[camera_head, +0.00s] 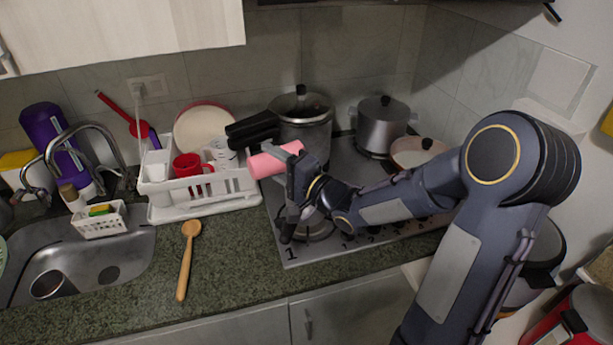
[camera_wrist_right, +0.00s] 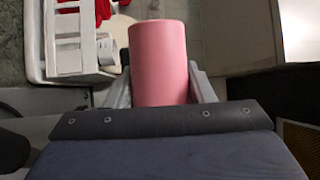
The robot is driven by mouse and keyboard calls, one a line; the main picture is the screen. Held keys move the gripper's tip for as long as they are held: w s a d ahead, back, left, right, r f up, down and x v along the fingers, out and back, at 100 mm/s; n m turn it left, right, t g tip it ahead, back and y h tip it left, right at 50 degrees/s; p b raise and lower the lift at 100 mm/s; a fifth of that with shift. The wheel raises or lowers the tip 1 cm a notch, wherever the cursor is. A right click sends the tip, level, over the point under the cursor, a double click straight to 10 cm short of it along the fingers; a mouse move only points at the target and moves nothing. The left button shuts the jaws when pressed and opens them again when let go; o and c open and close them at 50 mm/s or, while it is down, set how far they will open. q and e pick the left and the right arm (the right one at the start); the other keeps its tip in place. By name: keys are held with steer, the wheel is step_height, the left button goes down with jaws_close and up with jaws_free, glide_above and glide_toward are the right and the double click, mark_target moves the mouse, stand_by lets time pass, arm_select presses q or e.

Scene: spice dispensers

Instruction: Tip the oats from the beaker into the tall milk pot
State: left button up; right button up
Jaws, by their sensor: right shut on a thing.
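A pink beaker (camera_head: 268,161) is held in my right gripper (camera_head: 288,151), above the front left part of the hob. It lies tipped over, close to level, in the head view. In the right wrist view the pink beaker (camera_wrist_right: 160,60) sits between the two grey fingers, which are shut on it. Its mouth and any oats are hidden. A tall steel pot (camera_head: 307,134) with a lid and black handle stands just behind the beaker at the back left of the hob. I cannot tell surely that it is the milk pot. My left gripper is not in view.
A lidded steel pot (camera_head: 379,126) and a pale lidded pan (camera_head: 417,153) stand further right. A white dish rack (camera_head: 205,191) with red and white cups is left of the beaker. A wooden spoon (camera_head: 186,263) lies on the counter beside the sink (camera_head: 125,262).

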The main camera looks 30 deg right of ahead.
steer(key=shift+d+r+m+t, duration=0.2)
steer(key=shift+r+m+t, duration=0.25)
steer(key=shift+m, duration=0.35)
steer(key=shift+d+f+m+t+b, duration=0.25)
steer(key=shift+d+f+m+b, duration=0.1)
steer(key=shift+m, duration=0.55)
stand_by(0.7)
steer(key=shift+d+r+m+t+h, duration=0.25)
steer(key=shift+d+r+m+t, duration=0.1)
steer(key=shift+m, duration=0.5)
steer(key=shift+d+r+m+t+h, duration=0.25)
steer(key=shift+d+r+m, duration=0.05)
steer(key=shift+m, duration=0.55)
stand_by(0.6)
steer(key=shift+a, duration=0.1)
